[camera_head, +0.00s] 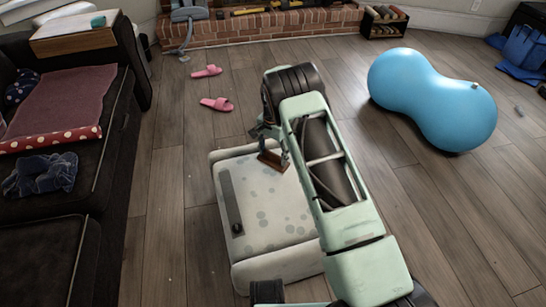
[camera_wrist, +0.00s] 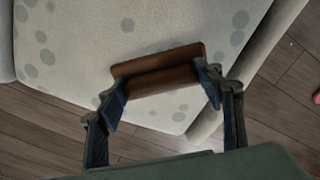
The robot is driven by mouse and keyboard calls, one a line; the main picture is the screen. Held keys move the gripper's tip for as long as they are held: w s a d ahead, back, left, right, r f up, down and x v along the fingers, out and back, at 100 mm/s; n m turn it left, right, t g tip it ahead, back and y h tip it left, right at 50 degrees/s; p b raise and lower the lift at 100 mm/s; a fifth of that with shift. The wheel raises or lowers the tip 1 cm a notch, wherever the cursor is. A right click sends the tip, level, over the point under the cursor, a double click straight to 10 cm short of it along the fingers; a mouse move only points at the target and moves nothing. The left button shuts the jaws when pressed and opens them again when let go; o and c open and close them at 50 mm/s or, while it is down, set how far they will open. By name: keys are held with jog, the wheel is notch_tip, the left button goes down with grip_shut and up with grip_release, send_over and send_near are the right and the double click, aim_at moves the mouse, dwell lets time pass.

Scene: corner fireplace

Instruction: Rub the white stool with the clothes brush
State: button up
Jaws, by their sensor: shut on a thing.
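The white stool (camera_head: 277,196) stands on the floor in front of me, its pale top marked with grey spots. Its spotted top fills the upper part of the wrist view (camera_wrist: 75,60). My gripper (camera_wrist: 164,86) is shut on the brown clothes brush (camera_wrist: 158,66), with one finger at each end. In the head view the brush (camera_head: 272,160) is over the far part of the stool's top. I cannot tell whether it touches the top. My arm hides the stool's right side in the head view.
A long grey strip (camera_head: 230,200) with a dark knob lies along the stool's left side. A dark sofa (camera_head: 105,180) stands at left. Pink slippers (camera_head: 217,104) lie beyond the stool. A blue peanut ball (camera_head: 430,100) is at right. Open floor lies between ball and stool.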

jog(key=shift+r, duration=0.15)
jog(key=shift+r+p, duration=0.7)
jog(key=shift+r, duration=0.7)
